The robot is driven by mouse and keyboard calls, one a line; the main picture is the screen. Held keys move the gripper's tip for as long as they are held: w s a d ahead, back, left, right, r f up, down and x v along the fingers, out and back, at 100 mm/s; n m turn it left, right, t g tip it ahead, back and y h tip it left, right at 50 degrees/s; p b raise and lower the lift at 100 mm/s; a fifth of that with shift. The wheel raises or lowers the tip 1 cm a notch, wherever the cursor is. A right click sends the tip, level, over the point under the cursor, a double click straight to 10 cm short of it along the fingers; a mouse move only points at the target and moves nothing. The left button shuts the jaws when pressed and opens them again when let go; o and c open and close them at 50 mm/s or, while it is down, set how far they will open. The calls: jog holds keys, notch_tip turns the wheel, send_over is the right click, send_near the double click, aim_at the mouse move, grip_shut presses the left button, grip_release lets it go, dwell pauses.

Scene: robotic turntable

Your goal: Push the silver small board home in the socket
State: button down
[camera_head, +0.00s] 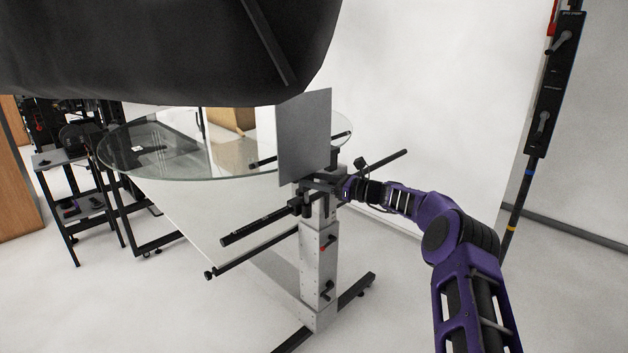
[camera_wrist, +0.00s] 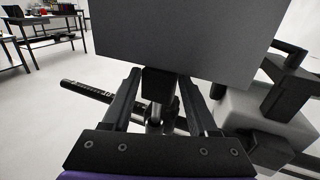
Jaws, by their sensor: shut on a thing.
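The silver small board (camera_head: 304,135) is a flat grey panel standing upright above the stand's head. In the wrist view its broad grey face (camera_wrist: 180,40) fills the top middle. My gripper (camera_head: 320,184) is at the board's lower edge, reaching in from the right. In the wrist view my gripper's fingers (camera_wrist: 158,88) are on either side of a dark block at the board's lower edge and are shut on it. The socket cannot be made out; the fingers and the block cover the area below the board.
A grey stand column (camera_head: 318,260) with dark rods carries the head under the board. A round glass turntable top (camera_head: 170,165) lies behind and left. A large black cloth (camera_head: 160,50) hangs across the upper left. A dark pole (camera_head: 553,85) stands at right. Floor at front left is clear.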

jog(key=shift+f+b, duration=1.05)
jog(key=shift+f, duration=0.95)
jog(key=shift+c, duration=0.5)
grip_release()
jog(key=p+v, duration=0.1)
jog(key=v, duration=1.6)
jog(key=shift+d, duration=0.25)
jog(key=shift+s, duration=0.1)
